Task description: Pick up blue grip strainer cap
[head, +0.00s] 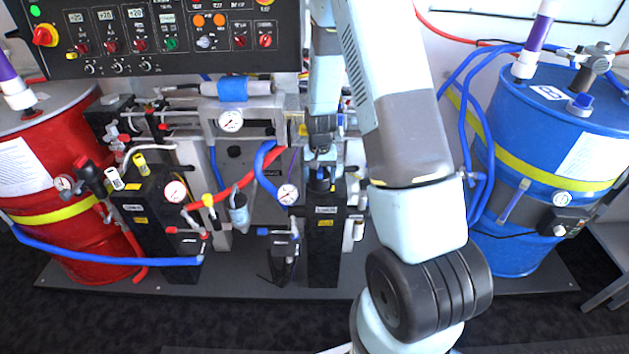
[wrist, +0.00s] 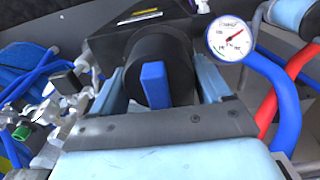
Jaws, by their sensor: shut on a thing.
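The strainer cap is a black round body with an upright blue grip (wrist: 155,84) in the wrist view. The light blue fingers of my gripper (wrist: 162,88) are on either side of the black body, and my gripper is shut on it. The cap sits at the top of a black strainer housing. In the head view my gripper (head: 321,164) points down over the black block (head: 323,245) at the middle of the skid. A little blue of the cap (head: 320,184) shows below the fingers; the rest is hidden there.
A pressure gauge (wrist: 230,39) and a blue hose (wrist: 278,100) stand close to the right of the cap. Valve fittings (wrist: 68,100) are close on the left. A red drum (head: 60,235) and a blue drum (head: 545,120) flank the skid. The control panel (head: 160,35) is above left.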

